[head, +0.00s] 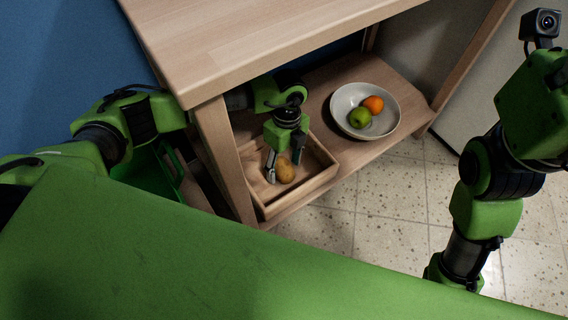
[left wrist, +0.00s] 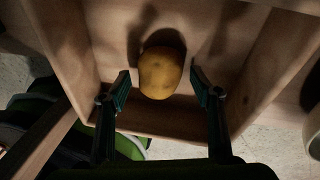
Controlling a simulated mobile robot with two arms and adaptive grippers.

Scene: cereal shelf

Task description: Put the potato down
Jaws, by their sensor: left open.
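The potato (head: 285,171) is brown and rests on the floor of an open wooden tray (head: 318,181) on the low shelf. In the left wrist view the potato (left wrist: 160,73) lies near the tray's wall, just past and between my fingertips. My left gripper (head: 281,170) points down into the tray with its fingers spread around the potato. In the left wrist view both fingers of my left gripper (left wrist: 162,88) stand apart from the potato, with gaps on each side. My right arm shows at the right of the head view, but its gripper is out of the picture.
A white bowl (head: 342,104) with an orange (head: 373,104) and a green apple (head: 360,118) stands on the shelf right of the tray. The wooden tabletop (head: 240,40) overhangs the shelf. A table leg (head: 223,160) stands close to my left arm. A green crate (head: 150,176) sits left of it.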

